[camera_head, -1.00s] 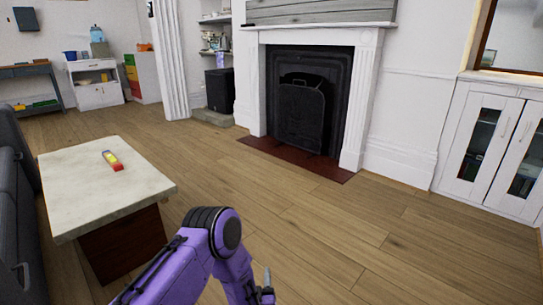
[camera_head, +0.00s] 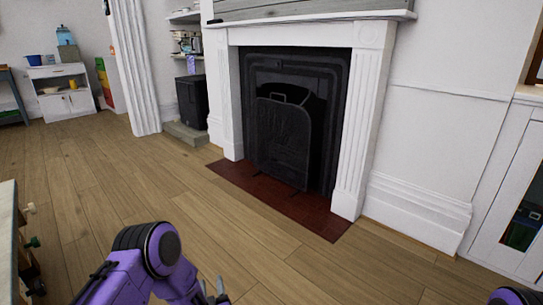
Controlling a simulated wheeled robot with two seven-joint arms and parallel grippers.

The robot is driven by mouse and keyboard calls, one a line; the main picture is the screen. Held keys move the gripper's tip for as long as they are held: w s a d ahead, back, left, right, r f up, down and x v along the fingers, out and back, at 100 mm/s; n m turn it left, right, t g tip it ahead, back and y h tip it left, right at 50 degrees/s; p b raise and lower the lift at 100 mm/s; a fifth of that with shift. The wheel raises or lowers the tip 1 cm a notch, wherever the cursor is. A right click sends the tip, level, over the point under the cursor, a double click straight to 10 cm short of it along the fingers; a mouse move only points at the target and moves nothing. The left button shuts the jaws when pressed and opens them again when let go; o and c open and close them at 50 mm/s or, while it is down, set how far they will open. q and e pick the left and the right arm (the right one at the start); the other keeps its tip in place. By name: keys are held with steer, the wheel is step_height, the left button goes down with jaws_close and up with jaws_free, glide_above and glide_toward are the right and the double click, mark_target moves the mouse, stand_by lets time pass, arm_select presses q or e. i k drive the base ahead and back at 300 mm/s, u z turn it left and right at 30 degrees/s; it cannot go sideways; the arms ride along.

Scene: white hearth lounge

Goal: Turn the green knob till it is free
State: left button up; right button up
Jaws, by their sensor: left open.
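A small dark green knob (camera_head: 33,243) sticks out from the side of the pale-topped table (camera_head: 7,215) at the far left edge of the picture. A beige knob (camera_head: 30,208) sits above it, and a dark part shows below it. My left gripper (camera_head: 217,292) is low in the picture, well to the right of the green knob and apart from it. It is open, and nothing shows between its fingers. My right gripper is out of view; only a bit of my right arm shows at the bottom right corner.
The wooden floor (camera_head: 120,190) is clear between the table and the fireplace (camera_head: 290,120). A dark red hearth slab (camera_head: 280,200) lies in front of it. A white cabinet (camera_head: 505,220) stands at the right. A white sideboard (camera_head: 60,100) stands at the back left.

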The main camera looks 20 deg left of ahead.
mark_target(36, 243)
steer(key=u, duration=0.3)
steer(key=i, duration=2.8)
steer(key=u, duration=1.15)
steer(key=i, duration=1.45)
steer(key=u, duration=1.95)
steer(key=i, duration=0.9)
steer(key=u, duration=0.6)
